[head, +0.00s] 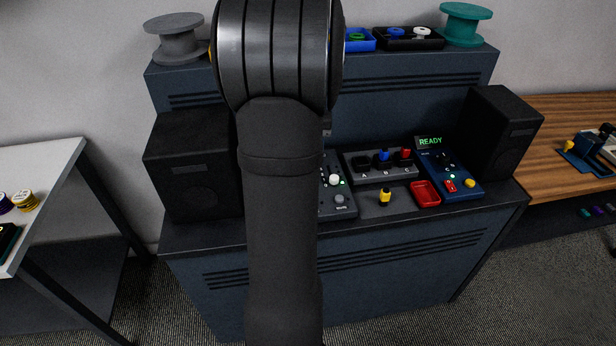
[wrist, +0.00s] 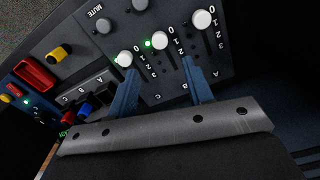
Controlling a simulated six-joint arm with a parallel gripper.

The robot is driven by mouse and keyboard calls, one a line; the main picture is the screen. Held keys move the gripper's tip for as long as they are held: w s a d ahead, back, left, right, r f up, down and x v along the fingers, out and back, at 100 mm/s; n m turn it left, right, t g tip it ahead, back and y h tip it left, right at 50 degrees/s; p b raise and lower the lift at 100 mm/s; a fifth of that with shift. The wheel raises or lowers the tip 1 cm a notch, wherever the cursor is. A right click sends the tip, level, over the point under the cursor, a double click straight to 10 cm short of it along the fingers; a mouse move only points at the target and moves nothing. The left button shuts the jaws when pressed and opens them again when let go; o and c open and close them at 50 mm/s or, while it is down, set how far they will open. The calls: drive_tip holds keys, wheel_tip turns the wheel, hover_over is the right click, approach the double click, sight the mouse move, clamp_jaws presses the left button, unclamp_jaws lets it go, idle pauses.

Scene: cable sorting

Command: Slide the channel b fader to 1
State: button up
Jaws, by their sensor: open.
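The dark mixer panel (wrist: 215,55) fills the upper middle of the wrist view, with three white-knobbed faders. The channel b fader knob (wrist: 159,40) is the middle one, by the 0 end of its scale. The A knob (wrist: 204,19) is to its right and the C knob (wrist: 124,59) to its left, both near 0. My gripper (wrist: 160,64) is open, its blue fingers either side of the B slot, with nothing visibly held. Finger height above the panel is unclear. In the head view my arm hides the gripper and much of the mixer (head: 340,200).
A switch box (head: 380,168) with black, blue and red knobs stands right of the mixer. Black speakers (head: 193,165) (head: 500,130) flank the desktop.

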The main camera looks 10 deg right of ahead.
wheel_tip(320, 180, down, 10)
drive_tip(key=shift+r, duration=0.1)
drive_tip(key=shift+c, duration=0.2)
